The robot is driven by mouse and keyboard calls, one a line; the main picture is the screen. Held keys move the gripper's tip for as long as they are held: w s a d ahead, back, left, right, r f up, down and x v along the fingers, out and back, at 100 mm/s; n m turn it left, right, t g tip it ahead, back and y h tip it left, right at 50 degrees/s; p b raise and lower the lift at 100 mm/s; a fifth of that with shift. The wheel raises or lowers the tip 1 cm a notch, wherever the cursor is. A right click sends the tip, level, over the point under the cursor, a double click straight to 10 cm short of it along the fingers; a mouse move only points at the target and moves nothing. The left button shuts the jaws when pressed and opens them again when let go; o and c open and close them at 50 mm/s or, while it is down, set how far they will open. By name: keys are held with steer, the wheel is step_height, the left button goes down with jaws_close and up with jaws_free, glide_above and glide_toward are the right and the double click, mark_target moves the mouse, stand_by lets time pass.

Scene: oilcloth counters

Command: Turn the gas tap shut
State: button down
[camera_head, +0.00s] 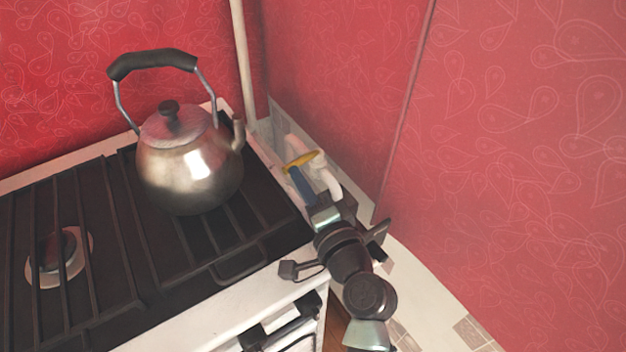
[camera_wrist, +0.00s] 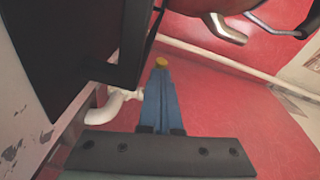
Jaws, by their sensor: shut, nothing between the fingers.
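The gas tap's yellow handle (camera_head: 303,159) shows in the head view, between the stove's right side and the red wall, by a white pipe (camera_head: 329,182). In the wrist view only a small yellow piece of the handle (camera_wrist: 161,62) shows, just past the fingertips. My gripper (camera_head: 294,171) has blue fingers, shut together with nothing between them. Their tips are right at the handle's left part in the head view; I cannot tell whether they touch it. The shut fingers also show in the wrist view (camera_wrist: 160,75). The tap's body is mostly hidden.
A metal kettle (camera_head: 190,160) stands on the black stove grate (camera_head: 120,230), left of my arm. The stove's edge is close to my gripper. The red wall (camera_head: 520,150) rises on the right, leaving a narrow gap. A white pipe (camera_wrist: 118,105) also shows in the wrist view.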

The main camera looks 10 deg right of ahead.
steer(key=shift+w+a, duration=0.6)
steer(key=shift+a, duration=0.3)
steer(key=v, duration=1.3)
steer(key=shift+d+b, duration=0.1)
steer(key=shift+b, duration=0.3)
steer(key=shift+f, duration=0.1)
